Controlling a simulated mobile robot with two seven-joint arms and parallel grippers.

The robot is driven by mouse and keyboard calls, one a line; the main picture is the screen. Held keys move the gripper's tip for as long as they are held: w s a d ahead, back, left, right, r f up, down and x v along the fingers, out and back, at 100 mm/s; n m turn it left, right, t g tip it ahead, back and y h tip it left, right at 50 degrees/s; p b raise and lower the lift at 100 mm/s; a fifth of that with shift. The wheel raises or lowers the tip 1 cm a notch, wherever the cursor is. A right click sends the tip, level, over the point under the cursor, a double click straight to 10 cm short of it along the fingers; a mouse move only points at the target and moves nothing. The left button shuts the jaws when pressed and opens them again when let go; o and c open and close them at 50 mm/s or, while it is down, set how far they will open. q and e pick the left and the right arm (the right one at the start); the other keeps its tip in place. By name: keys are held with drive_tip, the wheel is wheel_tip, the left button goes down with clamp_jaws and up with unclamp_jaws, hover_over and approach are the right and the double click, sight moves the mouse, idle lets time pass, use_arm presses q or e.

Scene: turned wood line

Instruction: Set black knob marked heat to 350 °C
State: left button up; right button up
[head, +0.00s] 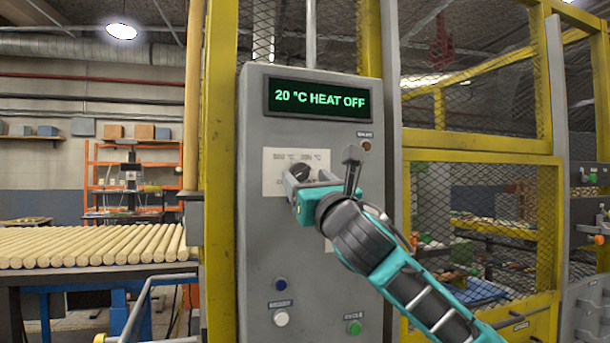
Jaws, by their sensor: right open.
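The grey control box (260,200) has a display (311,98) reading "20 °C HEAT OFF" in green letters. Below it, a pale scale plate (282,158) carries temperature marks, partly hidden by my gripper. The black knob (301,171) shows on this plate, partly covered. My right gripper (294,182) is open at the knob, its fingers beside it. I cannot tell whether they touch it. The knob's pointing direction is not clear. My left gripper is not in view.
Yellow-framed mesh guarding (480,200) stands to the right. Wooden rods (95,245) lie on a blue-framed table at left.

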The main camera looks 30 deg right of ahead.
drive_tip(key=shift+x, duration=0.85)
drive_tip(key=c, duration=1)
drive_tip(key=shift+c, duration=0.2)
drive_tip(key=shift+m, duration=0.3)
